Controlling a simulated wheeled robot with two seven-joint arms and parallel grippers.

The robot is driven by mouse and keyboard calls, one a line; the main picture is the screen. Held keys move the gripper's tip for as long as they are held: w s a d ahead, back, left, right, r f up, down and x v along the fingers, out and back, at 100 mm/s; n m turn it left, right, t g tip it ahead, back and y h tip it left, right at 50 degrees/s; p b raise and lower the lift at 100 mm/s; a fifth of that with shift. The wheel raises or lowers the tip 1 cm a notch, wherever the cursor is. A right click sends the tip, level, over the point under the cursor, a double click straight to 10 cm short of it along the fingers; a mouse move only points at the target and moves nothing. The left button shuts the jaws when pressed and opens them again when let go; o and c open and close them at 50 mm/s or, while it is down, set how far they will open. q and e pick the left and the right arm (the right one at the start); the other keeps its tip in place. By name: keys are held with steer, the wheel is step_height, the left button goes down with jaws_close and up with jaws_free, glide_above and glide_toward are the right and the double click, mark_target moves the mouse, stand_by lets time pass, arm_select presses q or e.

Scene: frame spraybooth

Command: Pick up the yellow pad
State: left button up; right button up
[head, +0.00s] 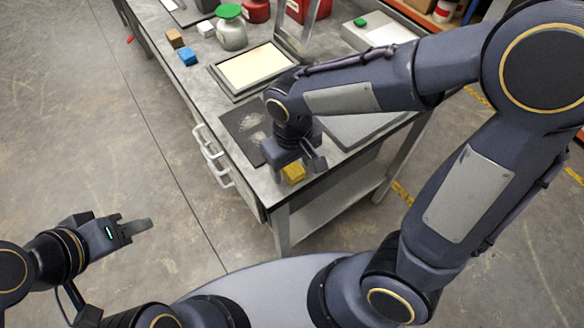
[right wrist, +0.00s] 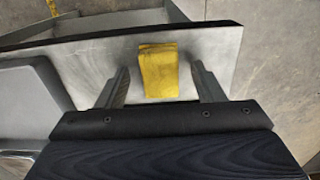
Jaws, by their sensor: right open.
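The yellow pad (head: 294,172) is a small block on the near corner of the grey workbench (head: 262,183). In the right wrist view the pad (right wrist: 158,71) lies between the two fingers of my right gripper (right wrist: 160,82), with a gap on each side. My right gripper (head: 290,165) is open, directly over the pad, and hides part of it in the head view. My left gripper (head: 138,228) is off to the left over the floor, away from the bench. Its fingers look like one shape, so its opening is unclear.
A dark sanding sheet (head: 245,130) lies beside my right gripper. A framed cream panel (head: 256,68), blue block (head: 188,56), brown block (head: 174,38) and green-lidded jar (head: 231,28) stand further back. A grey flat slab (right wrist: 28,105) is left of the pad in the wrist view.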

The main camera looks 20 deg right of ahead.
mark_target(290, 167)
steer(key=c, duration=1.1)
steer(key=shift+c, duration=0.2)
steer(key=shift+r, duration=0.1)
steer(key=shift+r, duration=0.5)
steer(key=shift+a+r, duration=0.2)
steer(key=shift+r, duration=1.05)
steer(key=a+r, duration=0.9)
steer(key=a, duration=0.4)
steer(key=shift+s+a+r, duration=0.2)
steer(key=shift+s+a, duration=0.05)
steer(key=shift+a, duration=0.1)
